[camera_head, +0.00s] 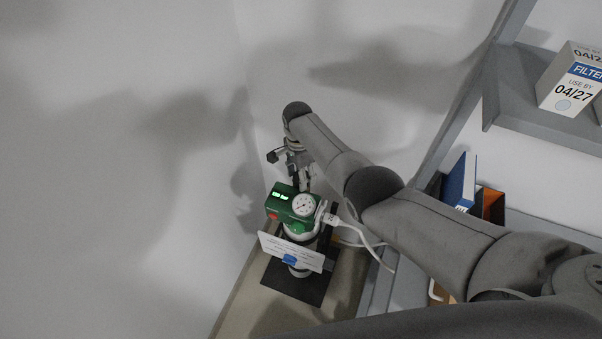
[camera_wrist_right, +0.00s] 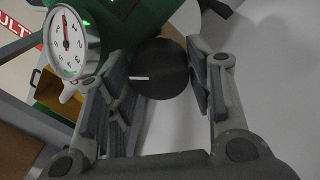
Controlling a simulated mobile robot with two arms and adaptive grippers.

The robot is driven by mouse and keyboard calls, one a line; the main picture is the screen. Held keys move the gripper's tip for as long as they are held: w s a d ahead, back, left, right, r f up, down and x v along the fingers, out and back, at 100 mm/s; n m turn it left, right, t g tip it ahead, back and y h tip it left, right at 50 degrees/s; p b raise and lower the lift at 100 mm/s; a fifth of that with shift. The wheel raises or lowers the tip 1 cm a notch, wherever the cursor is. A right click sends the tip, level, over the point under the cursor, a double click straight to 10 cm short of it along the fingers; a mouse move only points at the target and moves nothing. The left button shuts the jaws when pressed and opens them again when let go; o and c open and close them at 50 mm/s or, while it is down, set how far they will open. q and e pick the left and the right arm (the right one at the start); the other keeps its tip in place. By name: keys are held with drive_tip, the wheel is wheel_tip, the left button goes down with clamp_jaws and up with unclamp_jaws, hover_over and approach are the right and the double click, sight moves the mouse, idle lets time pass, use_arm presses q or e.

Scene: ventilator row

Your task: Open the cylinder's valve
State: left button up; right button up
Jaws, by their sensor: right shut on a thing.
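The cylinder (camera_head: 300,228) stands upright on a dark mat, with a green head unit (camera_head: 284,203) and a round white gauge (camera_head: 304,205) on top. A white card with a blue clip hangs on its front. In the right wrist view the gauge (camera_wrist_right: 70,42) shows beside the green housing (camera_wrist_right: 125,22). The valve knob (camera_wrist_right: 160,68) is dark and round with a white mark. My right gripper (camera_wrist_right: 163,85) is shut on the knob, one finger on each side. In the head view my right gripper (camera_head: 299,180) comes down behind the green unit. My left gripper is out of view.
A white connector (camera_head: 331,220) and cable run from the unit towards the right. A pale wall is close behind and left.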

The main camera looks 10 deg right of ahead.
drive_tip(key=shift+w+d+r+m, duration=0.1)
drive_tip(key=shift+w+r+m, duration=0.1)
drive_tip(key=shift+m, duration=0.3)
drive_tip(key=o, duration=0.8)
drive_tip(key=shift+c, duration=0.2)
drive_tip(key=shift+s, duration=0.1)
drive_tip(key=shift+f, duration=0.1)
wheel_tip(320, 180, up, 12)
drive_tip(key=shift+w, duration=0.4)
